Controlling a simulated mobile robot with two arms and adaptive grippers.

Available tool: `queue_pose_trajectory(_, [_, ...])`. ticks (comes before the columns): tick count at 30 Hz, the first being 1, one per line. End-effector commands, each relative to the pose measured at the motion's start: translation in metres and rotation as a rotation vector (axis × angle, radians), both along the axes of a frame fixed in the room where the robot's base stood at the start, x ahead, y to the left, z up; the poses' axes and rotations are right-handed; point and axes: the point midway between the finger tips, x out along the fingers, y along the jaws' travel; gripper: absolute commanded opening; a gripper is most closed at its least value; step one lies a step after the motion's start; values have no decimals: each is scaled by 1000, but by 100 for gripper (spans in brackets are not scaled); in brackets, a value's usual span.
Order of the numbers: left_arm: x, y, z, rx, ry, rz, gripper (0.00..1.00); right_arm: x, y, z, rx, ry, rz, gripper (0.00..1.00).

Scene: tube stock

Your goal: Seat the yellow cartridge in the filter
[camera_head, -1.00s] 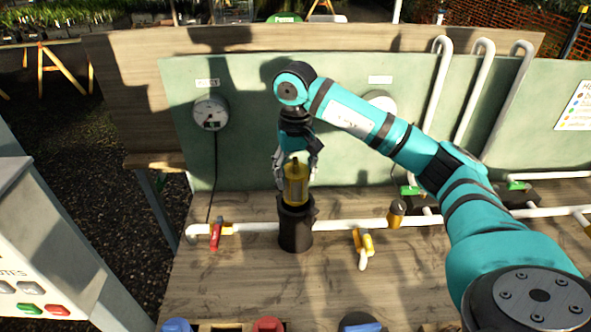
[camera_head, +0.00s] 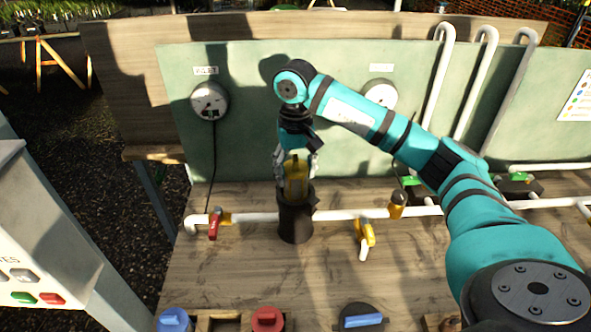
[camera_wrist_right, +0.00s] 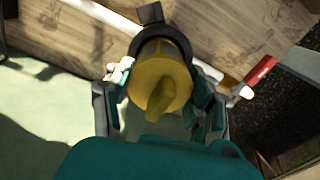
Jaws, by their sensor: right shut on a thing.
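The yellow cartridge (camera_head: 296,178) stands upright at the black filter housing (camera_head: 295,222) on the wooden bench. Its lower end is at the housing's mouth and appears partly inside; the exact depth is hidden. My right gripper (camera_head: 296,174) is shut on the cartridge, with fingers on both sides, pointing down from above. In the right wrist view the cartridge (camera_wrist_right: 160,82) lies between the fingers, with the dark housing rim (camera_wrist_right: 163,36) behind it. My left gripper is not in view.
A white pipe (camera_head: 348,214) runs along the bench past the housing, with a red valve handle (camera_head: 214,225) left and a yellow one (camera_head: 364,233) right. A green panel with a gauge (camera_head: 209,100) stands behind. Blue (camera_head: 174,320) and red (camera_head: 267,319) caps sit at the front.

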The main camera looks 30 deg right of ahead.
Motion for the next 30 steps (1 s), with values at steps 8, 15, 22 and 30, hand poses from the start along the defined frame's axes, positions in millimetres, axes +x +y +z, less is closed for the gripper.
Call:
queue_pose_trajectory(8, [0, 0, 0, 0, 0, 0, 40, 0, 0, 0, 1, -1, 0, 22])
queue_pose_trajectory(15, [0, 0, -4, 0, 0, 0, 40, 0, 0, -4, 1, 0, 0, 22])
queue_pose_trajectory(22, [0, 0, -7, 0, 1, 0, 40, 0, 0, -9, 1, 0, 0, 22])
queue_pose_trajectory(30, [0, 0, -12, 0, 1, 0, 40, 0, 0, -14, 1, 0, 0, 22])
